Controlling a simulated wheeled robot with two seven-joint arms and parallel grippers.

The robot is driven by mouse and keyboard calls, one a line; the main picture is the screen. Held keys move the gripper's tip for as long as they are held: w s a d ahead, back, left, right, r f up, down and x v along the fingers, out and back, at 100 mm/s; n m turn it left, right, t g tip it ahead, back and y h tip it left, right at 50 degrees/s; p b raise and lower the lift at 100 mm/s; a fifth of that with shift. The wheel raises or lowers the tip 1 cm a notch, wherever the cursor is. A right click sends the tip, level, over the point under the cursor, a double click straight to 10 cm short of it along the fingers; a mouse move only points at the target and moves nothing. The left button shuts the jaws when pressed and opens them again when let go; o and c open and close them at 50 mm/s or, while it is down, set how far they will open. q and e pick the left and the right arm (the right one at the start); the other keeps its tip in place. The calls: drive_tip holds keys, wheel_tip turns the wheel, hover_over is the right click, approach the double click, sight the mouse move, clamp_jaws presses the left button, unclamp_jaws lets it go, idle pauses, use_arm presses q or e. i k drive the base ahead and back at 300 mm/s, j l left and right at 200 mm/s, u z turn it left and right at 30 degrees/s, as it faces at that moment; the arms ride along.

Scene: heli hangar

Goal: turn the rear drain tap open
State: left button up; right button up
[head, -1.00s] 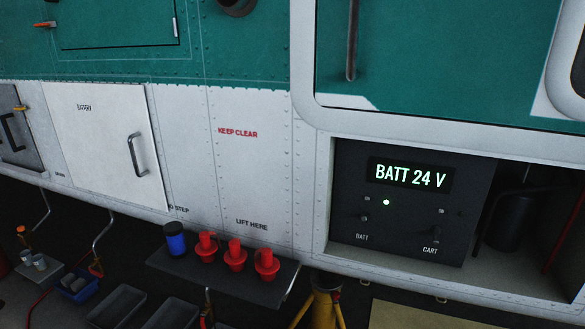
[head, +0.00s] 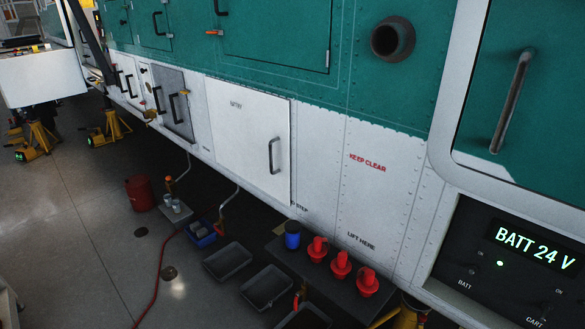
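Several drain pipes with taps hang below the white lower hull. One tap (head: 169,184) with an orange-red part hangs farthest left, near a small shelf with cups. A second tap (head: 221,226) hangs at the end of a bent pipe above the blue bin. A third tap with a red handle (head: 299,297) is partly seen beside the shelf with red plugs. I cannot tell from a label which one is the rear tap, and the handles are too small to read their turn. Neither of my grippers is in view.
Black drip trays (head: 228,262) lie on the floor by the hull. A blue bin (head: 200,234), a red can (head: 140,193) and a red hose (head: 158,270) are nearby. Yellow jacks (head: 40,140) stand at the back left. Floor (head: 80,240) at left is largely clear.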

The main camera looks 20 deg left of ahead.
sight(222, 234)
drive_tip(key=i+j+u, duration=0.65)
drive_tip(key=u, duration=0.2)
drive_tip(key=i+j+u, duration=0.15)
drive_tip(key=i+u, duration=0.25)
